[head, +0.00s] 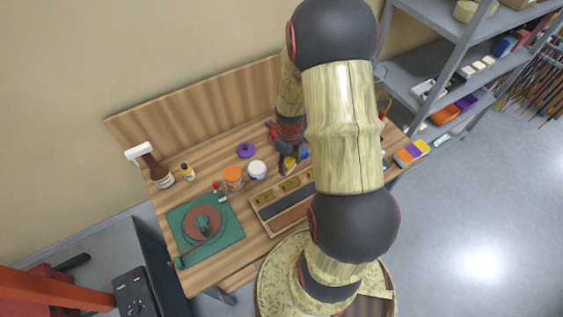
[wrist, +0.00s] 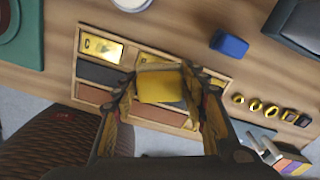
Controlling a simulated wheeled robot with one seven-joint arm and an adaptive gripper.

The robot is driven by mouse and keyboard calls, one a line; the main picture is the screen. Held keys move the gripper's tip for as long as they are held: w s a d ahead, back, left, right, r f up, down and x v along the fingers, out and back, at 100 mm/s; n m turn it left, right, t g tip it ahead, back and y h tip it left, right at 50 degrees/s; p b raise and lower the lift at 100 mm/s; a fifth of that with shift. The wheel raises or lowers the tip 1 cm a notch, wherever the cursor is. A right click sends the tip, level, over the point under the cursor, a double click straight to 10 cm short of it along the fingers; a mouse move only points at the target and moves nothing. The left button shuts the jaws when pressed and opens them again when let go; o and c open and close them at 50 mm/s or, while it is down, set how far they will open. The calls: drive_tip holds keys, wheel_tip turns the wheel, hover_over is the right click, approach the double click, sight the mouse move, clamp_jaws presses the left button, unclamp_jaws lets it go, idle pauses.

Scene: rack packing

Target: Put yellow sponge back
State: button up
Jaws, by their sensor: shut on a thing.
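My gripper (wrist: 163,105) is shut on the yellow sponge (wrist: 160,83), a block with a darker lower edge held between the two fingertips in the wrist view. The rack has several slots with gold, dark grey and brown blocks. In the head view, my gripper (head: 287,160) is over the table behind the rack (head: 264,228), and the sponge (head: 289,164) shows small there. My arm hides the rack's right end.
A blue block (wrist: 229,43) lies behind the rack. A white-lidded jar (head: 257,169), an orange jar (head: 233,178) and a purple object (head: 246,150) stand to the left. A green mat (head: 232,229) lies further left.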

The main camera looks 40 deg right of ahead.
drive_tip(key=w+d+f, duration=0.1)
drive_tip(key=w+f, duration=0.1)
drive_tip(key=w+d+f, duration=0.1)
drive_tip(key=w+f, duration=0.1)
drive_tip(key=f, duration=0.1)
drive_tip(key=w+d+f, duration=0.1)
drive_tip(key=w+f, duration=0.1)
drive_tip(key=shift+w+d+f, duration=0.15)
drive_tip(key=shift+w+d, duration=0.15)
drive_tip(key=shift+d, duration=0.05)
drive_tip(key=shift+f+p, duration=0.35)
drive_tip(key=shift+f, duration=1.05)
drive_tip(key=shift+f, duration=0.2)
drive_tip(key=o, duration=1.2)
drive_tip(key=shift+r, duration=0.1)
